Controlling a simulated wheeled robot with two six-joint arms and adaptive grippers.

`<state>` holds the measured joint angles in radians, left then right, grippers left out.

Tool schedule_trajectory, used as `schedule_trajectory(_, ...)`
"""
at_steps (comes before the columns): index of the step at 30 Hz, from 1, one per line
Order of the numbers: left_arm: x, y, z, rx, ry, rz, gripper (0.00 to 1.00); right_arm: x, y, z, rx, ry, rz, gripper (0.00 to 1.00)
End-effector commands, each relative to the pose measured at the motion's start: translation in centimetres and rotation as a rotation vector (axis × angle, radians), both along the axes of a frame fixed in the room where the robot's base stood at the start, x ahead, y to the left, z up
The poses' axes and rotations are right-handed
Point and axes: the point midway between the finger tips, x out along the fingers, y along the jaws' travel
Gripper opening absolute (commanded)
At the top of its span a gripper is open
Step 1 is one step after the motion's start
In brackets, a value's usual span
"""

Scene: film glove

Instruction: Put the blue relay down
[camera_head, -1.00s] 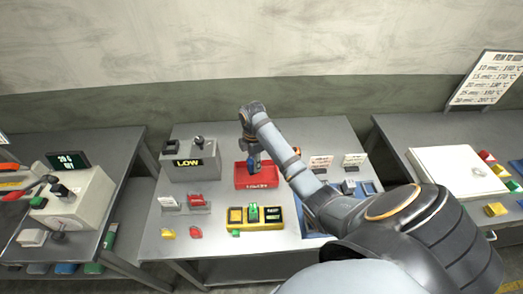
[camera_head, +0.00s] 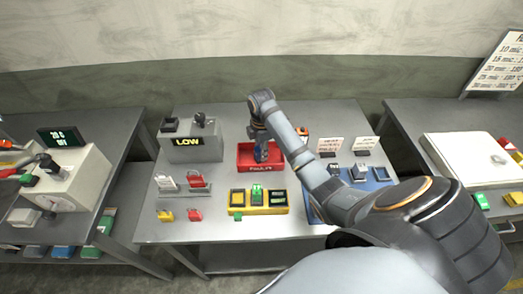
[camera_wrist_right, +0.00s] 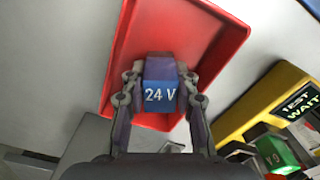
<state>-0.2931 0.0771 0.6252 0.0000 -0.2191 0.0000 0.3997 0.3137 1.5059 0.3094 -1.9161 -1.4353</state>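The blue relay (camera_wrist_right: 160,95), marked 24 V, sits between the two fingers of my right gripper (camera_wrist_right: 160,78) in the right wrist view. The fingers close on its sides. In the head view the relay (camera_head: 262,153) is inside the outline of the red tray (camera_head: 247,167), whose front label seems to read FAULTY. The tray also shows in the right wrist view (camera_wrist_right: 215,62) behind the relay. I cannot tell whether the relay touches the tray floor. My left gripper is not in view.
A yellow test fixture (camera_head: 238,209) with a green relay (camera_head: 257,193) stands in front of the tray. A grey box reading LOW (camera_head: 192,148) is at the left. A blue mat (camera_head: 378,179) with several relays lies at the right, partly behind my arm.

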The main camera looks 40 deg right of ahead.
Motion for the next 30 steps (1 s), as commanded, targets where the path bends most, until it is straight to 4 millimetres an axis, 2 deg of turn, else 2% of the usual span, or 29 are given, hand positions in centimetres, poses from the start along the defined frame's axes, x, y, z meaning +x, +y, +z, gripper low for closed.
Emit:
schedule_trajectory(1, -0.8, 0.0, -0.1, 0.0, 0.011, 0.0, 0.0, 0.0, 0.0, 0.0, 0.0, 0.0, 0.0, 0.35)
schedule_trajectory(5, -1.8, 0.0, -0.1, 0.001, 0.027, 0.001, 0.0, 0.0, 0.0, 0.0, 0.0, -0.001, 0.0, 0.52)
schedule_trajectory(17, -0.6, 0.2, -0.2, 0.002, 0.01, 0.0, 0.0, 0.1, 0.0, 0.4, -0.001, -0.002, 0.0, 0.52)
schedule_trajectory(23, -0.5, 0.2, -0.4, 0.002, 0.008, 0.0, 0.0, 0.2, 0.0, 3.2, -0.001, -0.006, 0.001, 0.52)
schedule_trajectory(25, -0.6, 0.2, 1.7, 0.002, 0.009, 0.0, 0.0, 0.1, 0.0, 5.6, 0.0, -0.002, 0.0, 0.52)
schedule_trajectory(30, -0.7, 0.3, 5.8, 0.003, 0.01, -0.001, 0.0, 0.1, 0.0, 9.6, 0.0, -0.001, 0.0, 0.52)
